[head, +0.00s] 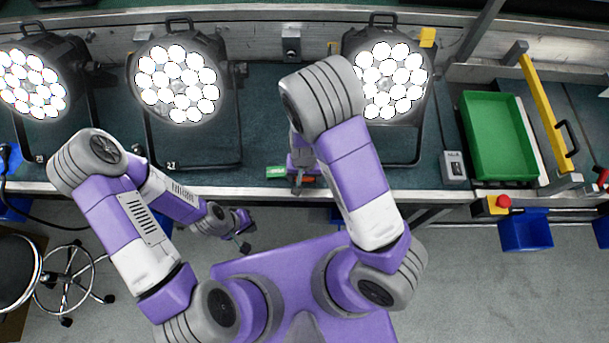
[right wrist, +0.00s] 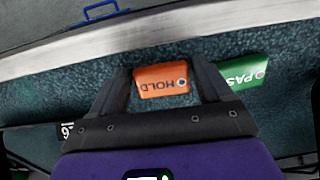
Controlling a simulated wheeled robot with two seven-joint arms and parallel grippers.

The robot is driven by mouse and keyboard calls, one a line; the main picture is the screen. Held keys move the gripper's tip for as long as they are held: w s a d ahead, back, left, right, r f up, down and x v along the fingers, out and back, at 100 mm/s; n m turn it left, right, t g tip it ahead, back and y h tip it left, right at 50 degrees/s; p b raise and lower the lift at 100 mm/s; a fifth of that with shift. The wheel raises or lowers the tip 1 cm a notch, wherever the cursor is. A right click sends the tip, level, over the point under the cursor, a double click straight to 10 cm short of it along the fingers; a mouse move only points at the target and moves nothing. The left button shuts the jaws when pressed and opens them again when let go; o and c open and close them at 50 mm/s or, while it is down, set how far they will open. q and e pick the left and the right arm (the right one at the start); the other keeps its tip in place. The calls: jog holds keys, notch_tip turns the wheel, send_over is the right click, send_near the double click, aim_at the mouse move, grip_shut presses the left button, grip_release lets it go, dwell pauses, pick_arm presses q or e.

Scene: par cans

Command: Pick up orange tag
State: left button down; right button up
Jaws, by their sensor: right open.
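The orange tag (right wrist: 161,82), marked HOLD, lies on the dark green bench mat. In the right wrist view it sits between the two fingers of my right gripper (right wrist: 160,85), which is open; I cannot tell whether a finger touches it. In the head view only a small edge of the orange tag (head: 309,180) shows beside my right gripper (head: 298,187). A green tag (right wrist: 244,72), marked PASS, lies just right of the right finger. It also shows in the head view (head: 275,172). My left gripper (head: 243,240) hangs in front of the bench, away from the tags; its jaws are too small to read.
Several lit par cans (head: 177,84) stand along the bench. A green tray (head: 498,137) and a yellow handle (head: 546,108) are at the right. Blue bins (head: 526,232) hang below the bench's front edge. A wheeled stool (head: 73,280) stands at the left.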

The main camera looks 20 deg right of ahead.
jog(key=shift+r, duration=0.1)
jog(key=shift+c, duration=0.3)
jog(key=c, duration=0.7)
jog(key=shift+c, duration=0.2)
jog(key=shift+r, duration=0.1)
